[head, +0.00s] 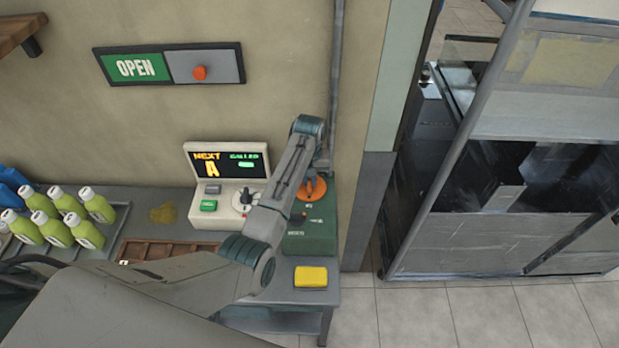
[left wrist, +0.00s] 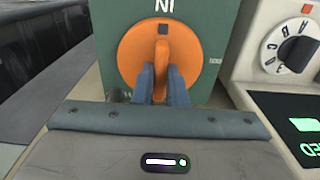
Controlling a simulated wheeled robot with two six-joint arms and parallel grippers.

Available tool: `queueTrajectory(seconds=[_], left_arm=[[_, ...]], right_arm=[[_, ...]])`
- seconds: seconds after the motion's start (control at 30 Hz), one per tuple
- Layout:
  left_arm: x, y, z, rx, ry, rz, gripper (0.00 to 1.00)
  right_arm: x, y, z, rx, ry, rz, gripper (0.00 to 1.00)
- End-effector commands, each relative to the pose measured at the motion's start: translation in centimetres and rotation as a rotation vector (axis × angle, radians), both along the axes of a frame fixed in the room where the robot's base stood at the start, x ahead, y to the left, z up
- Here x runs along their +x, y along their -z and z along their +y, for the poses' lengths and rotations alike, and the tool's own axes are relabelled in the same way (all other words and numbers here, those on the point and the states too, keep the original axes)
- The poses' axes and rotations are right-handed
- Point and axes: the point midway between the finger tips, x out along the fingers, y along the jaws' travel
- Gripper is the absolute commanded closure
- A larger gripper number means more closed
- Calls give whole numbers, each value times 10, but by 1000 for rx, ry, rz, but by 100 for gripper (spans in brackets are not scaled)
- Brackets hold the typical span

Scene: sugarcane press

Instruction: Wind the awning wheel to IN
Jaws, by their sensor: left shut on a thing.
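The orange awning wheel (head: 314,190) is on the green control box (head: 318,238), partly hidden by my left arm in the head view. In the left wrist view, the wheel (left wrist: 135,55) faces me, with a raised grip bar (left wrist: 162,50) standing upright across its middle. A small dark mark (left wrist: 163,29) on the rim is at the top, right beside the upside-down IN label (left wrist: 164,5). Another small label (left wrist: 215,60) is right of the wheel, too small to read surely. My left gripper (left wrist: 161,85) is shut on the grip bar, one finger on each side. My right gripper is not in view.
A white console (head: 236,185) with a screen and dial stands just left of the green box. A yellow block (head: 311,277) lies at the counter's front. Green-filled bottles (head: 62,213) stand at left. An OPEN sign (head: 170,64) hangs on the wall, with a vertical pipe (head: 336,60) right of it.

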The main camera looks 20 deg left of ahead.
Motion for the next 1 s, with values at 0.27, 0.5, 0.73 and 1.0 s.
queueTrajectory(seconds=[0.27, 0.5, 0.73, 1.0], left_arm=[[1, -1, 0, 0, 0, -3, 66], [1, -1, 0, 1, 0, -2, 66], [2, -22, 0, 0, -1, -7, 66], [1, -76, 0, 0, -1, -6, 66]], right_arm=[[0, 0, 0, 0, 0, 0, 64], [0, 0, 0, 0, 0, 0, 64], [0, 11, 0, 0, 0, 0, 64], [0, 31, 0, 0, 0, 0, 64]])
